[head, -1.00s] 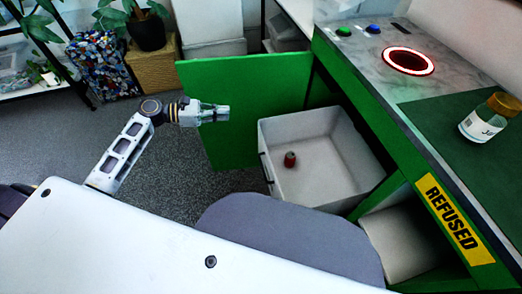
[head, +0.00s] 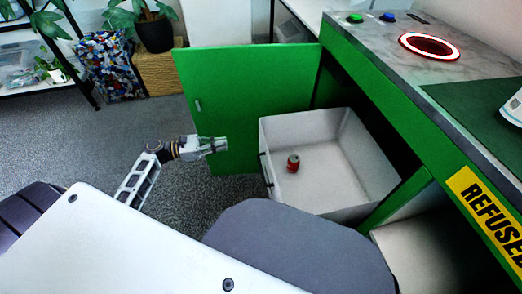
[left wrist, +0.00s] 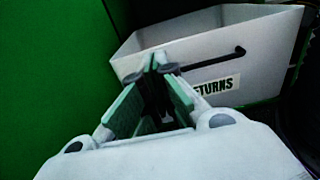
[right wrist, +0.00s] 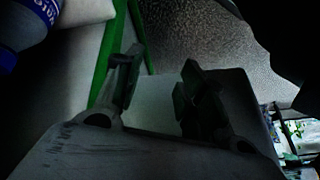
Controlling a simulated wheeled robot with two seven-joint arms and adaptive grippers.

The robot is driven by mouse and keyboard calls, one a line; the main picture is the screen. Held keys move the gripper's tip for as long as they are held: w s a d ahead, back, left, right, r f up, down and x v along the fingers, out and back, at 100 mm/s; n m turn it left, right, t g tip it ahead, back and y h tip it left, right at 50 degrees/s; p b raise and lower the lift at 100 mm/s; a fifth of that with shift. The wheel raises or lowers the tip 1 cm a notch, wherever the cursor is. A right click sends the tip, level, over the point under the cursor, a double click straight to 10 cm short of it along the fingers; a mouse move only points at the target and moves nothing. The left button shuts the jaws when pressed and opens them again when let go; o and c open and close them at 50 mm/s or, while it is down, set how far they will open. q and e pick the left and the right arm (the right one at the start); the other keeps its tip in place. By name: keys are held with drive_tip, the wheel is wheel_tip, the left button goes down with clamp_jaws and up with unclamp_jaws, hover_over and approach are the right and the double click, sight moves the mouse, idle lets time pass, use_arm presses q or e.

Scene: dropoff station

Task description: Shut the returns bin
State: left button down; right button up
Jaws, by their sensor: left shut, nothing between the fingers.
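The returns bin (head: 290,200) is a white open box, pulled out of the green counter, with a red can (head: 293,163) inside. In the left wrist view its front (left wrist: 225,75) carries a black bar handle (left wrist: 215,60) and a partly hidden RETURNS label (left wrist: 218,86). A green door (head: 250,90) stands open left of the bin. My left gripper (head: 225,145) is shut and empty, in front of the door and left of the bin front. Its fingertips (left wrist: 157,62) overlap the bin front in the left wrist view; contact is unclear. My right gripper (right wrist: 155,75) is open and empty.
A jar (head: 513,108) stands at the right edge. Grey floor lies left of the door.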

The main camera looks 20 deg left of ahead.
use_arm(q)
drive_tip(key=f, duration=0.1)
drive_tip(key=f+b, duration=0.1)
drive_tip(key=shift+s+a+f, duration=0.1)
drive_tip(key=shift+s+f, duration=0.3)
use_arm(e)
drive_tip(key=shift+w+d+r, duration=0.1)
drive_tip(key=shift+d+r, duration=0.1)
drive_tip(key=shift+r, duration=0.4)
use_arm(q)
drive_tip(key=b, duration=0.4)
approach(264, 144)
drive_tip(key=x, duration=0.4)
drive_tip(key=shift+s+d+r, duration=0.25)
drive_tip(key=shift+b+x, duration=0.5)
drive_tip(key=shift+x, duration=1)
drive_tip(key=shift+r, duration=0.1)
use_arm(e)
wheel_tip(264, 144, down, 7)
drive_tip(key=a+t+y, duration=0.1)
drive_tip(key=shift+w+a+m+t, duration=0.15)
drive_tip(key=shift+w+m+t, duration=0.05)
drive_tip(key=shift+m+t, duration=0.1)
use_arm(q)
drive_tip(key=shift+d, duration=0.1)
